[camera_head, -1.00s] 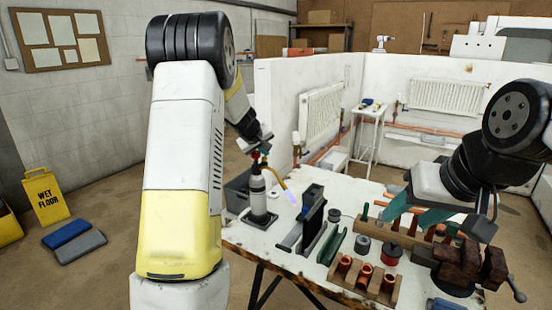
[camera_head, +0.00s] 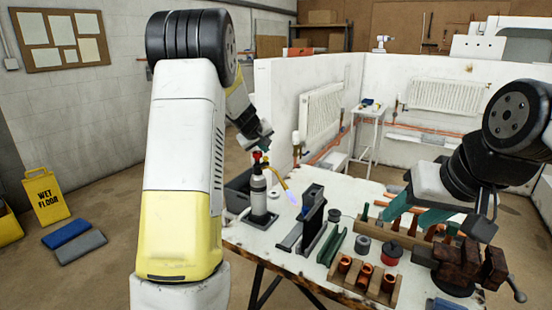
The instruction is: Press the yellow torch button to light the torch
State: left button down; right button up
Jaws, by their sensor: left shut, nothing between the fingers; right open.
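The torch (camera_head: 259,195) stands upright in a dark base on the left part of the white workbench. Its yellow-brass nozzle (camera_head: 280,184) bends to the right and down, and a blue-violet flame (camera_head: 292,198) shows at its tip. A red part and a small yellow part (camera_head: 265,157) show at the torch's top. My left gripper (camera_head: 261,146) is shut and empty, just above the torch top; whether it touches cannot be told. My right gripper (camera_head: 415,216) is open and empty above the right part of the bench.
A dark metal stand (camera_head: 312,212) is right of the torch. A wooden block with copper fittings (camera_head: 360,277), a red tin (camera_head: 392,253) and a brown-jawed vice (camera_head: 468,264) fill the bench's right side. A dark bin (camera_head: 238,188) is behind the torch.

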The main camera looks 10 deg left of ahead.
aim_at(265, 159)
pick_arm(q)
jog(key=shift+r, duration=0.15)
jog(key=shift+r, duration=2.4)
jog(key=s+d+r+m+g+h, duration=0.15)
jog(key=s+d+r, duration=0.25)
jog(key=s, duration=0.9)
jog(key=s+d+r+m+g+h, duration=0.1)
jog(key=s+d+r+m, duration=0.2)
jog(key=s, duration=0.9)
jog(key=s+f+m, duration=0.1)
jog(key=s+f, duration=0.1)
jog(key=s, duration=0.7)
jog(key=s+d+f+m+y, duration=0.1)
jog(key=s+f+m, duration=0.1)
jog(key=s, duration=0.7)
jog(key=shift+f, duration=0.2)
jog(key=shift+s+m+g+y, duration=0.15)
jog(key=shift+m+g+y, duration=0.1)
